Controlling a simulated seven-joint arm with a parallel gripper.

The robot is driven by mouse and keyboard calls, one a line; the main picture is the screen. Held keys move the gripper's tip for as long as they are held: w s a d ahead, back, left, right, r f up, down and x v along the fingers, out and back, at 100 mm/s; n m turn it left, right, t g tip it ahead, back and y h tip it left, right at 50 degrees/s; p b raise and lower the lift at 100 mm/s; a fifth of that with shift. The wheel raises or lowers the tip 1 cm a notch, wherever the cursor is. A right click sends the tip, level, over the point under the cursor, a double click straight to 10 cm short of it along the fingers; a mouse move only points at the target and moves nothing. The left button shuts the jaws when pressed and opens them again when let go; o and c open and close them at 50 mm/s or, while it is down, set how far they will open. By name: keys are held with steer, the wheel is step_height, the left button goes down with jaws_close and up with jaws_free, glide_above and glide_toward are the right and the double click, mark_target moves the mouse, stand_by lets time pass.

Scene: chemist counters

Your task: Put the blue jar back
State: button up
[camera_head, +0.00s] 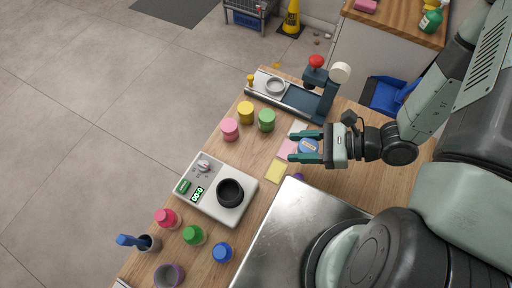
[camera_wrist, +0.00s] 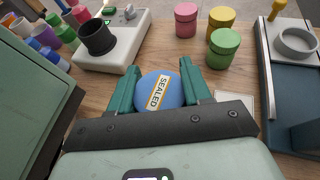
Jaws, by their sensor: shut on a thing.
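The blue jar (camera_head: 309,147) is between the two green fingers of my gripper (camera_head: 296,146), over the right part of the wooden counter. In the wrist view the blue jar (camera_wrist: 150,84) shows its round blue lid with a "SEALED" strip across it. My gripper (camera_wrist: 159,74) is shut on it, one finger on each side. The jar's underside is hidden, so I cannot tell whether it touches the counter. A pink jar (camera_head: 230,128), a yellow jar (camera_head: 246,112) and a green jar (camera_head: 266,119) stand grouped to its left.
A scale with a black cup (camera_head: 230,192) stands lower left. Small red (camera_head: 166,218), green (camera_head: 193,235) and blue (camera_head: 222,252) containers stand below it. A press with a red knob (camera_head: 316,61) is behind. A yellow note (camera_head: 276,172) and a metal surface (camera_head: 285,222) lie nearby.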

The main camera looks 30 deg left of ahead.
steer(key=s+a+r+m+t, duration=0.2)
steer(key=a+r+m+t, duration=0.15)
steer(key=a, duration=0.95)
steer(key=shift+y, duration=0.3)
steer(key=f, duration=0.9)
steer(key=shift+a, duration=0.3)
steer(key=shift+f, duration=0.1)
steer(key=o, duration=1.2)
steer(key=shift+c, duration=0.2)
